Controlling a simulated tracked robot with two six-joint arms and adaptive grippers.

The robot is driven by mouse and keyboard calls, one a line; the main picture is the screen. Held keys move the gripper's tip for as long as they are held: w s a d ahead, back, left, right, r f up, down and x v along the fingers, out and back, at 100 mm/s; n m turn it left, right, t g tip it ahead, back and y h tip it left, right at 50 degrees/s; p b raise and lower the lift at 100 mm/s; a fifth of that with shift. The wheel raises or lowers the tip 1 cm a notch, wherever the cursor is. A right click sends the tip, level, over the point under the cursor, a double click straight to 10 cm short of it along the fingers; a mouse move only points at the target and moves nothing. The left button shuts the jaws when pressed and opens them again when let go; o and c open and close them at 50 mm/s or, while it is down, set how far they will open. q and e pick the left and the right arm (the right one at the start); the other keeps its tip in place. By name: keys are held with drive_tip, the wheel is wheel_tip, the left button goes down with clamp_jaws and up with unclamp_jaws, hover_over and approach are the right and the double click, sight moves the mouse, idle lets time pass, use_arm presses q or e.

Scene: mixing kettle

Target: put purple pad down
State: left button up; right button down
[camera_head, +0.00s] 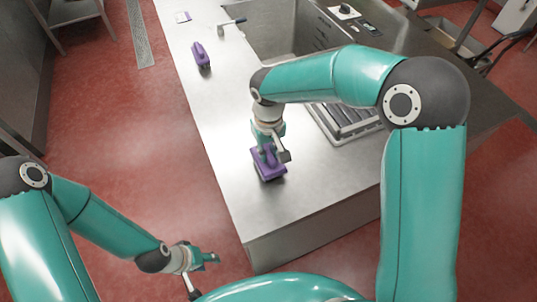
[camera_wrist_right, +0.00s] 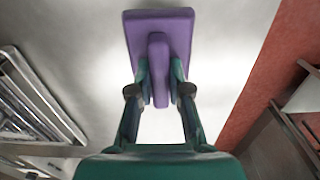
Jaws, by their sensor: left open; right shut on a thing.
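A purple pad with a raised handle (camera_head: 267,170) is at the near part of the steel counter (camera_head: 225,140). My right gripper (camera_head: 268,148) is above it and shut on its handle. In the right wrist view the purple pad (camera_wrist_right: 175,28) lies flat against the grey counter, with the two fingers of my right gripper (camera_wrist_right: 160,82) on either side of the handle. I cannot tell whether the pad touches the counter. My left gripper (camera_head: 208,258) is open and empty, low over the red floor left of the counter.
A sink (camera_head: 275,30) with a tap lies at the back. A metal rack (camera_head: 345,122) is right of my right gripper. The counter left of the held pad is clear.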

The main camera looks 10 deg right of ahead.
sight(268, 152)
drive_tip(key=shift+f, duration=1.2)
drive_tip(key=shift+f, duration=0.1)
drive_tip(key=c, duration=1.1)
unclamp_jaws()
wheel_tip(268, 152, up, 12)
drive_tip(key=shift+r, duration=0.15)
